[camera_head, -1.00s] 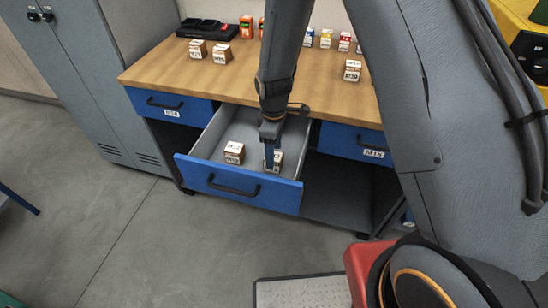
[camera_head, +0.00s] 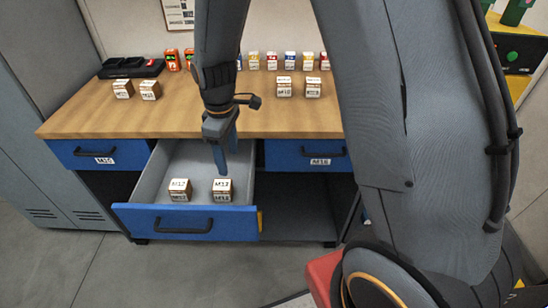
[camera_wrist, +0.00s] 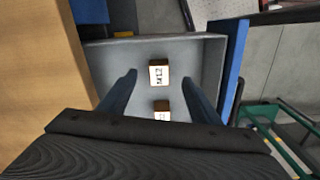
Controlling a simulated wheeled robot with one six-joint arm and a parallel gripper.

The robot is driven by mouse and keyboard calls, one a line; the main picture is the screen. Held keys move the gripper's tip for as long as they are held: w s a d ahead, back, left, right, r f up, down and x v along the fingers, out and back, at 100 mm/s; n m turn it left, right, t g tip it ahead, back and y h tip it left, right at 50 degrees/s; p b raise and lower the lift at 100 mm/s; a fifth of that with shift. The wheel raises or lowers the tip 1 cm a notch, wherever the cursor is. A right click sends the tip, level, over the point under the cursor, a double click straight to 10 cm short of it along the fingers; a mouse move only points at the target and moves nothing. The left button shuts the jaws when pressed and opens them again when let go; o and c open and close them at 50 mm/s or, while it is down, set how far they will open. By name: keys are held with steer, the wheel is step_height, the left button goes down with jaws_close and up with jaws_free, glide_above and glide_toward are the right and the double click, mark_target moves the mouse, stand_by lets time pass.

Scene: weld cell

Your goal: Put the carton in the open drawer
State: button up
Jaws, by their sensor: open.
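Two small brown-and-white cartons stand upright inside the open drawer (camera_head: 150,175), near its front panel: a left carton (camera_head: 180,190) and a right carton (camera_head: 222,191), a small gap between them. The wrist view also shows the left carton (camera_wrist: 161,110) and the right carton (camera_wrist: 158,73), whose label reads M12. My gripper (camera_head: 223,165) hangs over the drawer, above and behind the right carton. In the wrist view my gripper (camera_wrist: 160,80) has its fingers spread wide and holds nothing.
The wooden bench top (camera_head: 190,112) carries two cartons (camera_head: 136,90) at left, two cartons (camera_head: 298,87) at right, a black tray (camera_head: 130,67) and several small coloured boxes behind. Shut blue drawers (camera_head: 100,154) flank the open one. A grey locker (camera_head: 40,150) stands at left.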

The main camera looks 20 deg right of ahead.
steer(key=s+d+r+m+t, duration=0.1)
steer(key=s+d+r+m, duration=0.6)
steer(key=s+d+m, duration=0.4)
steer(key=s+d, duration=0.1)
steer(key=s, duration=0.1)
steer(key=shift+s+m, duration=0.3)
steer(key=shift+r, duration=0.1)
